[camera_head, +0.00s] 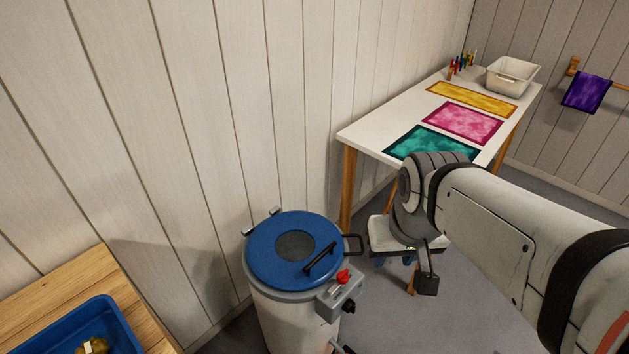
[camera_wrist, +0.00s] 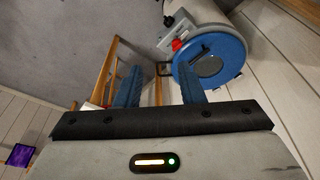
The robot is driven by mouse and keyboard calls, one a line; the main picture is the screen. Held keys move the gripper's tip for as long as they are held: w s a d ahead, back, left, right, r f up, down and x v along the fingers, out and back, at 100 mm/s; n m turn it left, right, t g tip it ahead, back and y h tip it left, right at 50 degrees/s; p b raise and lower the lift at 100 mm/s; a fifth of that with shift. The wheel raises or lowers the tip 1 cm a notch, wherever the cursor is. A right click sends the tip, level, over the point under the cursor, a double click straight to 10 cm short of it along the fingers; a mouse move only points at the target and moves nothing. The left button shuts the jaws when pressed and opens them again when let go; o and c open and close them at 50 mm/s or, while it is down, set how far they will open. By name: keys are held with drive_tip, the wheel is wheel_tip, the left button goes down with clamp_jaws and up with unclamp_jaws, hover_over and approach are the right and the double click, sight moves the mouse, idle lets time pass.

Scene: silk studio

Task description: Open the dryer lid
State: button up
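The dryer (camera_head: 290,318) is a white upright drum in the lower middle of the head view. Its round blue lid (camera_head: 268,265) lies flat and closed on top, with a dark round centre and a black bar handle (camera_head: 320,259). A red knob (camera_head: 343,276) sits on a grey box at the rim. My gripper (camera_head: 394,262) is to the right of the dryer, apart from it, partly hidden by my arm. In the wrist view the two blue fingers of my gripper (camera_wrist: 158,72) are spread with nothing between them. The lid (camera_wrist: 230,48) shows beyond the right finger.
A white table (camera_head: 385,130) with coloured cloths and a white bin (camera_head: 512,75) stands behind. A wooden table (camera_head: 60,287) with a blue tray (camera_head: 118,322) is at lower left. The panelled wall is close behind the dryer. Grey floor is open on the right.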

drive_tip(key=w+a+f+m+g, duration=0.1)
drive_tip(key=w+a+f+m, duration=0.15)
drive_tip(key=w, duration=0.45)
drive_tip(key=w+a+f+m, duration=0.1)
drive_tip(key=w+f+m, duration=0.15)
drive_tip(key=w, duration=0.35)
drive_tip(key=m+g, duration=0.2)
drive_tip(key=m, duration=0.2)
approach(322, 253)
drive_tip(key=shift+s+d+f+b, duration=0.1)
drive_tip(key=shift+s+b, duration=0.05)
drive_tip(key=shift+b, duration=0.25)
drive_tip(key=shift+f, duration=4)
drive_tip(key=shift+c, duration=0.5)
clamp_jaws()
